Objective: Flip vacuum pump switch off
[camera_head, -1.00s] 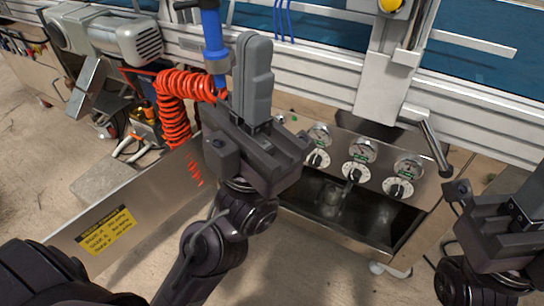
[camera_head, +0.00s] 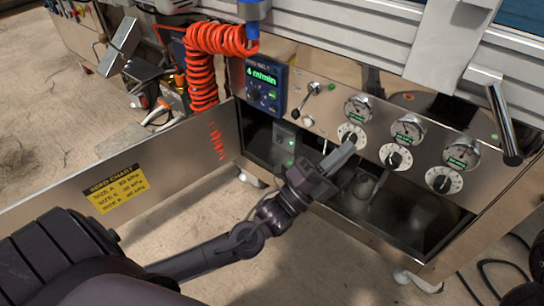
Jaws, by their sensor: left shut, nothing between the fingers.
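My left gripper (camera_head: 343,156) is shut and empty. Its fingers point up and right in front of the steel control panel (camera_head: 318,124), just below the leftmost dial (camera_head: 351,136); contact cannot be told. A grey box (camera_head: 284,140) with green lights stands in the open compartment below. No label naming the vacuum pump switch is readable. Only a dark bit of my right arm shows at the bottom right corner.
A blue display (camera_head: 264,86) is left of the toggle. Gauges (camera_head: 408,129) and dials fill the panel's right side. A red coiled hose (camera_head: 203,68) hangs at left. An open flap with a yellow chart (camera_head: 116,189) stands at front left. A metal handle (camera_head: 504,125) juts out at right.

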